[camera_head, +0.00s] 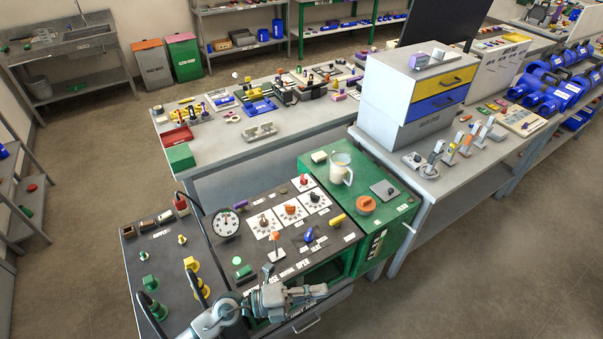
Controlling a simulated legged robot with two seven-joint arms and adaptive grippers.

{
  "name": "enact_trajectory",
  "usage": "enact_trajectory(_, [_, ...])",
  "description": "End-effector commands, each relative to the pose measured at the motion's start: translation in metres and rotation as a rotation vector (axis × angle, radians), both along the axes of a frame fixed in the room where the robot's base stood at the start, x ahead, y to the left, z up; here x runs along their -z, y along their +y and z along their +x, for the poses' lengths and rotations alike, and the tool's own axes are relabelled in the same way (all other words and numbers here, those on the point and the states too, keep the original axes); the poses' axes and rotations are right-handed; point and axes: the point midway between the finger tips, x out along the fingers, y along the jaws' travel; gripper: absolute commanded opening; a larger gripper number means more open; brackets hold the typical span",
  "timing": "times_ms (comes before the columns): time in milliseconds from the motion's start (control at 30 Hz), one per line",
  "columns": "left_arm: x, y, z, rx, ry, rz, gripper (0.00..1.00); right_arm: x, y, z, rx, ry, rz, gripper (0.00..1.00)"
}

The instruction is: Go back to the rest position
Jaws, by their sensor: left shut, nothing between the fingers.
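My left gripper (318,291) shows at the bottom middle, at the end of my left arm, which comes in from the lower left. It is shut and empty, near the front edge of the dark pipe fusion cart (290,245), above its front drawer. The cart's top carries a round gauge (225,223), white dial plates with red and orange knobs, a lever (275,246), a blue knob (309,235) and a green block (244,271). My right gripper is not in view.
A green-topped cabinet (385,215) with a white mug (341,169) and an orange knob (365,204) adjoins the cart. Behind stand a grey table (230,148) full of small parts and a drawer unit (415,95) on another bench. Open floor (500,275) lies at the right.

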Motion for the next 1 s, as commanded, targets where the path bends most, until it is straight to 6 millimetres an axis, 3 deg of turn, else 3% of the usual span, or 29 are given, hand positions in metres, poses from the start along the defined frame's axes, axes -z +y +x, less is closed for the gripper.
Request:
enact_trajectory(33, [-0.026, 0.009, 0.015, -0.119, 0.066, -0.171, 0.00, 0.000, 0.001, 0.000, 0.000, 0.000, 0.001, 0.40])
enact_trajectory(100, [-0.049, 0.038, 0.045, -0.322, 0.173, -0.376, 0.00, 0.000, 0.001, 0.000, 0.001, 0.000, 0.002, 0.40])
enact_trajectory(167, [-0.051, 0.073, 0.070, -0.514, 0.293, -0.516, 0.00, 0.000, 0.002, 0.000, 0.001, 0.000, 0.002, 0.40])
enact_trajectory(267, [-0.018, 0.139, 0.100, -0.852, 0.536, -0.668, 0.00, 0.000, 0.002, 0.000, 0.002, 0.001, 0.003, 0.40])
enact_trajectory(300, [0.006, 0.164, 0.104, -0.983, 0.647, -0.698, 0.00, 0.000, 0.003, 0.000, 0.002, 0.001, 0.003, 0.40])
enact_trajectory(367, [0.046, 0.195, 0.100, -1.159, 0.813, -0.710, 0.00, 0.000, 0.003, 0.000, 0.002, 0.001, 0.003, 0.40])
enact_trajectory(400, [0.075, 0.211, 0.092, -1.265, 0.926, -0.698, 0.00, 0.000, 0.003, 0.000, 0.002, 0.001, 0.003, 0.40])
enact_trajectory(500, [0.136, 0.236, 0.058, -1.466, 1.181, -0.626, 0.00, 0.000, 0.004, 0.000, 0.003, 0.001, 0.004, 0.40])
enact_trajectory(600, [0.180, 0.245, 0.020, -1.591, 1.391, -0.530, 0.00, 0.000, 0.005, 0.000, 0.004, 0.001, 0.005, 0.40])
enact_trajectory(733, [0.218, 0.247, -0.030, -1.686, 1.615, -0.395, 0.00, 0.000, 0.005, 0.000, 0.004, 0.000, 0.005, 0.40])
enact_trajectory(933, [0.251, 0.241, -0.103, -1.745, 1.903, -0.179, 0.00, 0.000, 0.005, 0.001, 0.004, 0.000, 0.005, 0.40])
enact_trajectory(967, [0.254, 0.239, -0.114, -1.747, 1.944, -0.146, 0.00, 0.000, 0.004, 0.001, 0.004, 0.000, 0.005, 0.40])
enact_trajectory(1000, [0.268, 0.239, -0.111, -1.751, 1.949, -0.131, 0.00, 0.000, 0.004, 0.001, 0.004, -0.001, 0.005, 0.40])
